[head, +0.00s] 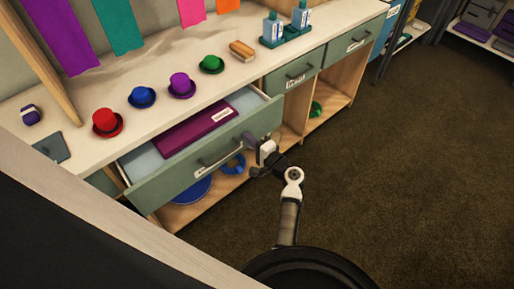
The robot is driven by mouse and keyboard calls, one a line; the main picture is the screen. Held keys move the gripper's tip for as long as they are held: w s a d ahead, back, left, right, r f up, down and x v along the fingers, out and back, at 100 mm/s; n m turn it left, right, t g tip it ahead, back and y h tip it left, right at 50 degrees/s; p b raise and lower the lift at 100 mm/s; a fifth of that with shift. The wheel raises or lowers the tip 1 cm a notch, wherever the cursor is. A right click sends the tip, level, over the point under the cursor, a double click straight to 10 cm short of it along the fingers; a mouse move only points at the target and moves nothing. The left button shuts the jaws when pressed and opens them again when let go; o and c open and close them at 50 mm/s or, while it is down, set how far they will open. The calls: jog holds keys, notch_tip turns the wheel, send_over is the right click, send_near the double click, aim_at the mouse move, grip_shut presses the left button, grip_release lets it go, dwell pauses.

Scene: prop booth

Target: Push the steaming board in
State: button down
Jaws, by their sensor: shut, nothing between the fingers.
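A wide sage-green drawer (205,158) stands pulled out under the pale counter. It has a bar handle on its front, and a purple labelled box (198,127) lies inside on a pale blue bottom. No piece in view is clearly marked as a steaming board; a flat grey-blue slab (51,147) at the counter's left end may be one, but I cannot tell. My gripper (250,141) is shut and empty beside the right end of the open drawer's front. Whether it touches the drawer is unclear.
Red (107,122), blue (142,97), purple (181,85) and green (211,64) hats stand along the counter (150,73). Two bottles stand in a teal tray (287,38). Two shut drawers (294,72) are to the right, above open shelves. The brown carpet (410,170) at right is clear.

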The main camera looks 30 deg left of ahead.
jog(key=b+x, duration=0.4)
jog(key=x, duration=0.7)
jog(key=shift+w+a+b, duration=0.1)
jog(key=shift+a+b, duration=0.1)
jog(key=shift+b, duration=0.1)
jog(key=shift+w+a, duration=0.2)
jog(key=shift+a, duration=0.2)
jog(key=shift+r, duration=0.3)
jog(key=shift+a, duration=0.1)
